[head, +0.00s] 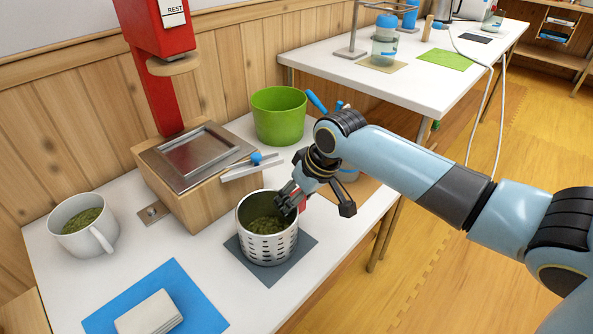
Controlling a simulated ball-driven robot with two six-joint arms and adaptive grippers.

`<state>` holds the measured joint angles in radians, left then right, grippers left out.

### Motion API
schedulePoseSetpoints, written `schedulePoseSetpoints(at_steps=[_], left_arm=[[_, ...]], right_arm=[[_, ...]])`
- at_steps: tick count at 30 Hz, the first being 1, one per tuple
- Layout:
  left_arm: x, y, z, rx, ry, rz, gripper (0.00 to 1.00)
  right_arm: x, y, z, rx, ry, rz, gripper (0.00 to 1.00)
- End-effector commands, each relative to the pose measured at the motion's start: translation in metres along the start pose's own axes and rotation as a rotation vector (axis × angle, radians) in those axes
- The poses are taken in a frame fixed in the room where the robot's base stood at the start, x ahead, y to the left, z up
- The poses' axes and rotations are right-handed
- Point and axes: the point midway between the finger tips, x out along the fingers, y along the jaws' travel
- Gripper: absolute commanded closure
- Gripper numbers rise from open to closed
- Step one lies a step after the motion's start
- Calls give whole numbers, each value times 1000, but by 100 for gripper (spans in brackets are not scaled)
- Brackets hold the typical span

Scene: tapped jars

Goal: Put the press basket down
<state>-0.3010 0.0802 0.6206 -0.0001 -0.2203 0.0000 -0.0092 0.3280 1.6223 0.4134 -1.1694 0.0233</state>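The press basket (268,247) is a perforated metal cylinder with green leafy bits inside. It appears to stand upright on a dark grey mat (302,243) at the front of the white table. A small red part (302,203) shows at its right rim, mostly hidden by my gripper. My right gripper (318,205) is at this right rim with its fingers spread apart. One finger overlaps the basket's opening and the other is out to the right, clear of the basket. Whether the first finger touches the rim cannot be told. My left gripper is not in view.
A red press (157,90) with a wooden base and metal tray (196,157) stands behind the basket. A green bin (279,116) is behind, a white mug (84,226) at left. A blue mat (190,294) with a folded cloth (149,313) lies in front.

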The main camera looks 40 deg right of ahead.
Motion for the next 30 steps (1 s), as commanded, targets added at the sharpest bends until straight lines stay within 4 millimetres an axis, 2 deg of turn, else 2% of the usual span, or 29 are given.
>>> schedulePoseSetpoints(at_steps=[10, 11, 17, 26, 30], left_arm=[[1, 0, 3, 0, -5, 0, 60], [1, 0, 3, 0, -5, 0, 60], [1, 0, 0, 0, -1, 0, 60], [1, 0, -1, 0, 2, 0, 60], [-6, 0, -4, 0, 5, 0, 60]], right_arm=[[4, 0, 0, 0, 5, -1, 100], [5, 1, 1, 0, 2, 0, 44], [4, 1, 1, 0, 2, 0, 18], [3, 1, 0, 0, 2, 0, 18], [-14, 1, -1, -1, 4, 1, 18]])
